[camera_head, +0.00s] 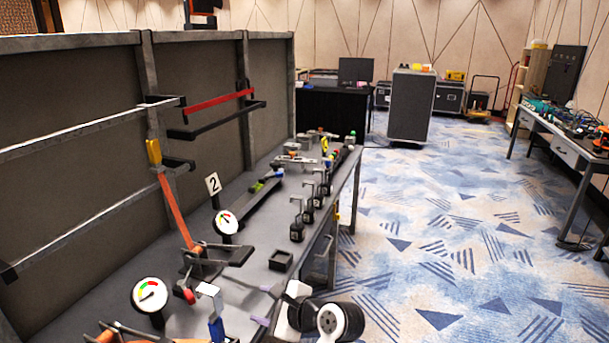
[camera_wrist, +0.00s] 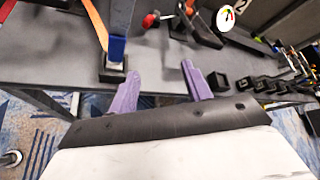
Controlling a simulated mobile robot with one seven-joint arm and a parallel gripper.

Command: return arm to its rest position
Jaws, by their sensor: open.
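My gripper (camera_head: 264,305) shows at the bottom of the head view, at the front edge of a long dark workbench. In the wrist view my gripper (camera_wrist: 160,84) has its two purple fingers spread apart. Nothing is between them but bare bench top and the bench edge. Part of my white and black arm shows beside it in the head view. A blue upright piece on a small dark base (camera_wrist: 113,68) stands just left of the fingers in the wrist view, apart from them.
The grey workbench (camera_head: 262,238) holds gauges (camera_head: 150,294), an orange-strapped clamp (camera_head: 175,210), a small black open box (camera_head: 281,260) and several small black weights. A panelled wall (camera_head: 75,140) with rails rises behind it. Open carpet (camera_head: 430,235) lies right of the bench.

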